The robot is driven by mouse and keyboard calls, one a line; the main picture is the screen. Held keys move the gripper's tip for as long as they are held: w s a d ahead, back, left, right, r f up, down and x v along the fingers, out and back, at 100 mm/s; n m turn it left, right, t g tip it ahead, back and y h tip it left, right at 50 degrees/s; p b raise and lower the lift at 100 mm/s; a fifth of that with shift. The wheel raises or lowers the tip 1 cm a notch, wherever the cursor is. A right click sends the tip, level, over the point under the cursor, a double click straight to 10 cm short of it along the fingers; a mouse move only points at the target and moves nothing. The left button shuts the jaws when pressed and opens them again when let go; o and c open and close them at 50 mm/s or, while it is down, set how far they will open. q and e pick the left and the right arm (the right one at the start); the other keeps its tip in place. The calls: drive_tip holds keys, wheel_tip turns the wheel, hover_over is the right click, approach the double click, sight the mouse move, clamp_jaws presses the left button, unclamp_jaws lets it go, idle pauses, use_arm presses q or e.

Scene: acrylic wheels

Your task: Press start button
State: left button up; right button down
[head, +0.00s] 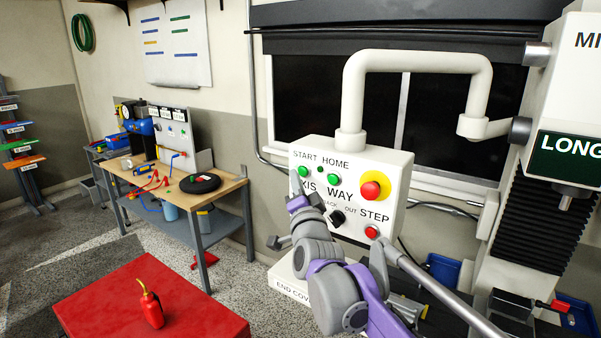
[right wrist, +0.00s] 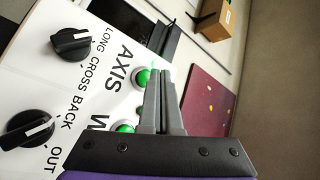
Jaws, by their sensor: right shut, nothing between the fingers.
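A white control panel (head: 317,150) hangs from a thick pipe arm in the right half of the head view. The green START button (head: 304,172) is at its upper left; it also shows in the right wrist view (right wrist: 142,77), beside the fingers. My right gripper (head: 296,202) is shut and empty. In the head view it is in front of the panel's left side, below the START button, and covers part of the word AXIS. In the right wrist view its fingers (right wrist: 161,72) appear right next to the START button; contact cannot be told. My left gripper is not in view.
A green HOME button (head: 334,178), a red-on-yellow knob (head: 375,187), a black dial (head: 337,218) and a red STEP button (head: 371,232) are close by on the panel. A red table (head: 95,308) bears a red bottle (head: 152,311). A workbench (head: 225,192) stands behind.

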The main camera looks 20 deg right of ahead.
drive_tip(key=s+a, duration=0.3)
drive_tip(key=a, duration=0.1)
drive_tip(key=shift+s+a, duration=0.35)
idle(0.7)
drive_tip(key=s+d+f+n+g+y, duration=0.1)
drive_tip(key=s+f+n+g, duration=0.5)
drive_tip(key=s+f, duration=1)
drive_tip(key=s+d+f+n+g+y, duration=0.1)
drive_tip(key=s+f+n+g, duration=0.6)
drive_tip(key=s+f, duration=0.9)
wheel_tip(320, 180, down, 7)
drive_tip(key=shift+s+r+g+y, duration=0.15)
drive_tip(key=shift+s+g+y, duration=0.25)
drive_tip(key=shift+g, duration=0.6)
